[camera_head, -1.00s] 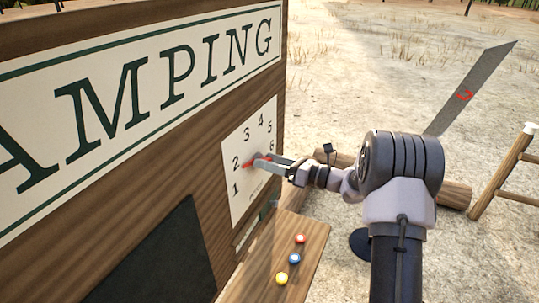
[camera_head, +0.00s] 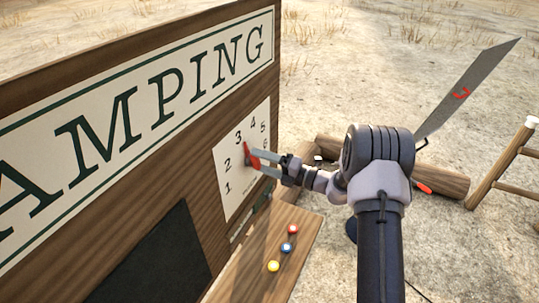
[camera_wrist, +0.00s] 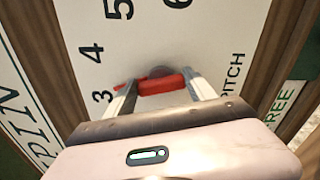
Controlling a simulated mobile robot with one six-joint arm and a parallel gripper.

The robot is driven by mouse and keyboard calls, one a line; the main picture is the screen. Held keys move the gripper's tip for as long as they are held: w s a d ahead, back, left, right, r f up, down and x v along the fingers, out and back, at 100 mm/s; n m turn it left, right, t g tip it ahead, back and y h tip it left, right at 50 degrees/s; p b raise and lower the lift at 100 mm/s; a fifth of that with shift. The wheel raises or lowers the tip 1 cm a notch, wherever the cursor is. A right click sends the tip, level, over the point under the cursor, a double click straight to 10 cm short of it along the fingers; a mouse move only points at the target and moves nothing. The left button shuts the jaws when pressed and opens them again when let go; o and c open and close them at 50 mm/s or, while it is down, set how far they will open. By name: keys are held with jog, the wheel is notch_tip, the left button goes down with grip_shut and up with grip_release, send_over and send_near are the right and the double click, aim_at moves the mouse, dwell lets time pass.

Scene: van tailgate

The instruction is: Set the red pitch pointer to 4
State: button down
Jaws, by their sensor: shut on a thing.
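The red pitch pointer (camera_head: 247,151) is on the white number dial (camera_head: 229,205) at the right end of the wooden board. Its narrow end points up, close to the 3, in the head view. My gripper (camera_head: 257,160) is shut on the pointer, with one finger on each side. The wrist view shows the red pointer (camera_wrist: 161,85) between both fingers, its thin tip at the left near the 3 and below the 4. The dial face (camera_wrist: 150,35) also shows there, with the word PITCH at the right. The pivot is partly hidden behind the pointer.
A wooden shelf (camera_head: 268,245) juts out below the dial, with red (camera_head: 293,229), blue (camera_head: 287,247) and yellow (camera_head: 273,266) buttons. A dark panel (camera_head: 165,258) is at lower left. Logs (camera_head: 440,185) lie on the sandy ground at right, beside a wooden frame (camera_head: 505,172).

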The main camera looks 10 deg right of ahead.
jog(key=m+p, duration=0.2)
jog(key=m, duration=0.3)
jog(key=shift+f+m, duration=0.15)
jog(key=shift+m, duration=0.55)
jog(key=shift+c, duration=1.6)
grip_release()
jog(key=shift+d, duration=0.1)
jog(key=b+v, duration=0.3)
jog(key=v, duration=1.4)
jog(key=shift+s, duration=0.2)
